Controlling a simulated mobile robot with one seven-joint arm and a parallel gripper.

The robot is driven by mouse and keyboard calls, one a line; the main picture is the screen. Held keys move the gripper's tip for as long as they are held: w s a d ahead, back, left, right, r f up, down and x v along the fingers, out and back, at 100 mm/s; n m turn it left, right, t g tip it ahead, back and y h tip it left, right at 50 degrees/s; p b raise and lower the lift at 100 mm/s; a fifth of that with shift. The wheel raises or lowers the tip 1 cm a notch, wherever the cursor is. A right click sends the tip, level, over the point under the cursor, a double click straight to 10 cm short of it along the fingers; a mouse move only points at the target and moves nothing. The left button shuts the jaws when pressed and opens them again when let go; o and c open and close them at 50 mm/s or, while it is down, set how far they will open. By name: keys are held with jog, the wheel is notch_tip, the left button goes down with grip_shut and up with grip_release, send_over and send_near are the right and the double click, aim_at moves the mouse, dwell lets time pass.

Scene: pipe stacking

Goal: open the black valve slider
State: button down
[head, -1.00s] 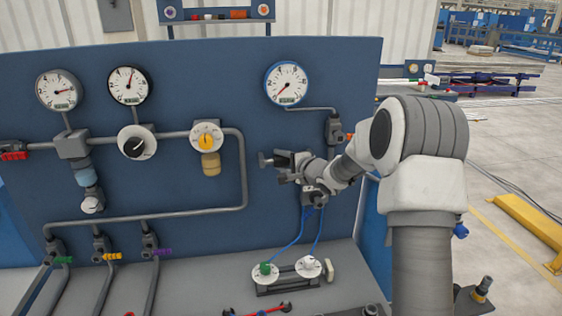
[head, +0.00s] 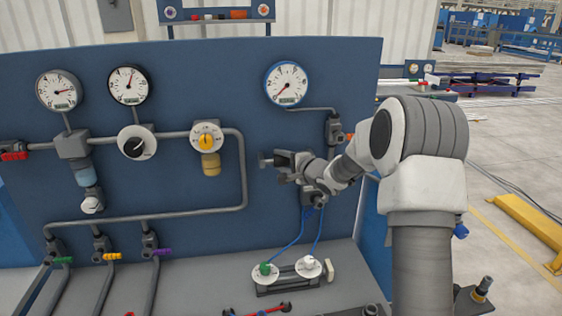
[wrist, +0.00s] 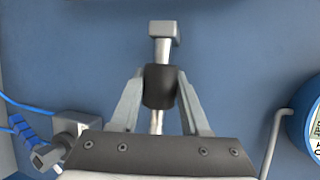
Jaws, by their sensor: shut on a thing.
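The black valve slider (wrist: 160,88) is a dark sleeve around a silver rod, with a grey block end (wrist: 164,33) above it in the wrist view. My gripper (wrist: 160,80) is shut on this black slider, one finger on each side of it. In the head view, my gripper (head: 288,169) is at the right part of the blue panel, below the blue-rimmed gauge (head: 286,83). The slider is mostly hidden there by the gripper, and the grey block end (head: 265,161) sticks out to the left.
A grey fitting (wrist: 75,125) with blue hoses is left of the gripper in the wrist view. A grey pipe (wrist: 276,140) is to its right. In the head view, a knob stand (head: 287,284) is below, and bare blue panel (head: 262,125) lies above left.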

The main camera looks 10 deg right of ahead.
jog(key=shift+d+r+p, duration=0.15)
jog(key=shift+d+p, duration=0.65)
jog(key=shift+d+r+p, duration=0.1)
jog(key=shift+d+p, duration=0.65)
jog(key=shift+p, duration=0.05)
jog(key=shift+d+f, duration=0.25)
jog(key=shift+d, duration=0.25)
jog(key=c, duration=0.7)
grip_release()
jog(key=shift+d, duration=0.15)
jog(key=shift+s, duration=0.1)
jog(key=v, duration=1.7)
jog(key=shift+s, duration=0.1)
